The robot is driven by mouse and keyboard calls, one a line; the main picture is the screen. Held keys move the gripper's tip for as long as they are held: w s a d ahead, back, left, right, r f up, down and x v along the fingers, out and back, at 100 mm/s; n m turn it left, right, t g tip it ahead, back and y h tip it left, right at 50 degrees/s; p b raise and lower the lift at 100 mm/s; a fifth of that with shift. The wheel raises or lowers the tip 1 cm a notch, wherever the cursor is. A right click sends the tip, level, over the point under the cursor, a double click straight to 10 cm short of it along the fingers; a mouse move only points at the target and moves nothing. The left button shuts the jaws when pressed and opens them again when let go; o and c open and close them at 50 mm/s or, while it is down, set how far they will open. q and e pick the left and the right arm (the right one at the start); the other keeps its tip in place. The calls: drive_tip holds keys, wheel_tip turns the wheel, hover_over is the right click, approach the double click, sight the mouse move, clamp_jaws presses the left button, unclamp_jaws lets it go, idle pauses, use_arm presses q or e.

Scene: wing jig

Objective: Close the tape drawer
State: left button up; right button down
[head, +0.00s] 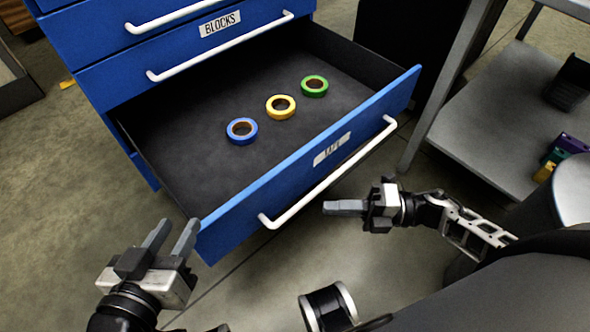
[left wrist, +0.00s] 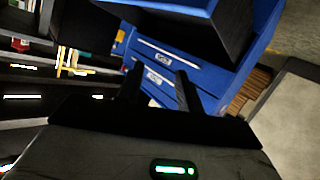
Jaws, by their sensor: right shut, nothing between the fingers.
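The blue tape drawer (head: 225,222) is pulled far out of the blue cabinet in the head view. Its front has a white bar handle (head: 328,180) and a label that is hard to read. Three rolls of tape lie inside: blue (head: 242,131), yellow (head: 281,107) and green (head: 314,86). My left gripper (head: 171,238) is open and empty, just left of the drawer front's near left corner. My right gripper (head: 326,207) is shut and empty in front of the drawer, close to the handle; I cannot tell whether it touches.
The shut drawer labelled BLOCKS (head: 185,47) sits above the open one. A grey shelf unit (head: 487,130) with several small items stands at the right. Bare concrete floor lies at the left. The left wrist view shows the blue cabinet (left wrist: 205,75) and dark shelves.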

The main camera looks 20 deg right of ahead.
drive_tip(key=b, duration=0.1)
approach(254, 193)
drive_tip(key=s+a, duration=0.1)
drive_tip(key=a, duration=0.3)
drive_tip(key=shift+w+a+f+b, duration=0.1)
drive_tip(key=shift+w+a+b, duration=0.15)
drive_tip(key=shift+w, duration=0.25)
drive_tip(key=shift+w+a+b, duration=0.1)
drive_tip(key=shift+w+a, duration=0.15)
drive_tip(key=shift+w, duration=0.25)
drive_tip(key=shift+w+a, duration=0.25)
drive_tip(key=shift+w, duration=0.35)
